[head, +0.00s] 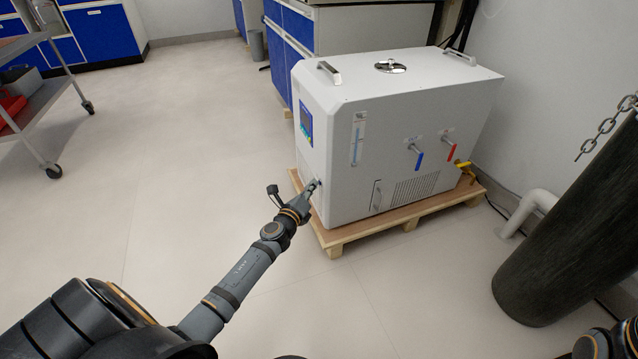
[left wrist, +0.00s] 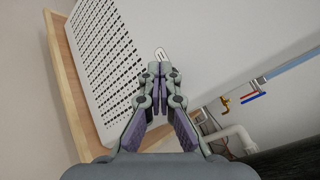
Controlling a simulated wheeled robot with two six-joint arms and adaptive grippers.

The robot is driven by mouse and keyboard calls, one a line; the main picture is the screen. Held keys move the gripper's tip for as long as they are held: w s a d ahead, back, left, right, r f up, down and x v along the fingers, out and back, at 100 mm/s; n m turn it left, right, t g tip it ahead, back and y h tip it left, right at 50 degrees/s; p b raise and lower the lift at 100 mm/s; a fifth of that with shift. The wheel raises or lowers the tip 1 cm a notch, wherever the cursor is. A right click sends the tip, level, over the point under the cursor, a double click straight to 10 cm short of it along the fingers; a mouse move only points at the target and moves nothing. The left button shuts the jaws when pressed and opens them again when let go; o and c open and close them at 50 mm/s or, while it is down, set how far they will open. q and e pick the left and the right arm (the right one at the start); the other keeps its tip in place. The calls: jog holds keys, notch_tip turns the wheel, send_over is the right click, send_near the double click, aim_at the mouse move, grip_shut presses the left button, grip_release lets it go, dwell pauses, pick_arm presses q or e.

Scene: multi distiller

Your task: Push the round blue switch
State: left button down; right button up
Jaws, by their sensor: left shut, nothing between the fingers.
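The white distiller (head: 325,120) stands on a wooden pallet. My left gripper (head: 315,186) is shut and empty, its fingertips at the low part of the machine's left-hand face, below the blue display panel (head: 306,122). A small bluish spot shows at the fingertips in the head view, but I cannot make out the round blue switch clearly; the fingers cover most of that spot. In the left wrist view, the closed fingers (left wrist: 158,72) point at the white face beside a perforated vent (left wrist: 105,55). I cannot tell whether they touch it. My right gripper is not in view.
The pallet (head: 400,217) juts out below the machine. Blue (head: 418,160) and red (head: 451,151) valve levers and a yellow tap (head: 462,165) stick out of the adjoining face. A dark cylinder (head: 570,230) stands at right, a cart (head: 45,85) at left. The floor between is clear.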

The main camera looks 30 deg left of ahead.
pick_arm(q)
jog(key=shift+s+a, duration=0.4)
jog(key=shift+s, duration=0.05)
dwell(0.3)
jog(key=s+a+b, duration=0.4)
jog(key=shift+s, duration=0.3)
dwell(0.3)
